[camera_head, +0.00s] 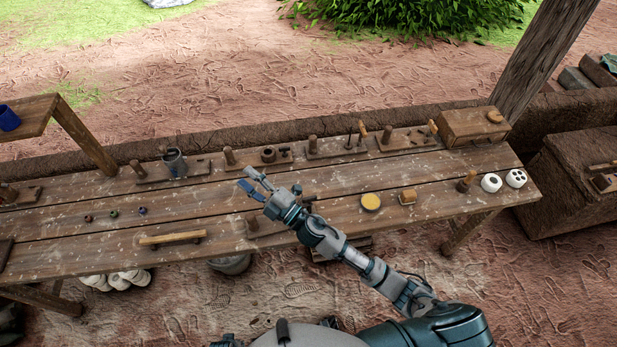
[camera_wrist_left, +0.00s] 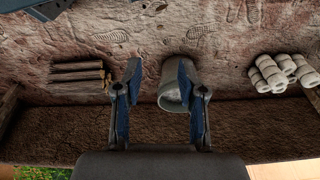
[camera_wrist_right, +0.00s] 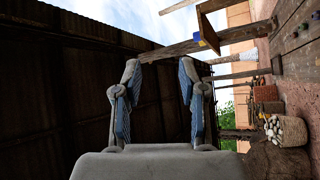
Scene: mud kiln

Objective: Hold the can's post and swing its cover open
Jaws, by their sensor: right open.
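A grey can (camera_head: 175,163) stands near the back of the long bench on a wooden board, right of a short wooden post (camera_head: 138,168). Its cover is too small to make out. My right gripper (camera_head: 252,182) is open and empty above the bench, to the right of the can and apart from it. Its spread fingers also show in the right wrist view (camera_wrist_right: 160,70), with nothing between them. My left gripper (camera_wrist_left: 158,75) is open in the left wrist view, facing the ground, with a grey bucket (camera_wrist_left: 174,88) beyond its right finger.
More boards with posts (camera_head: 335,146) line the back of the bench, with a wooden box (camera_head: 474,127) at its right end. A wooden bar (camera_head: 172,238), a yellow disc (camera_head: 371,201) and small coloured pieces (camera_head: 114,212) lie nearer. Bare planks lie between them.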

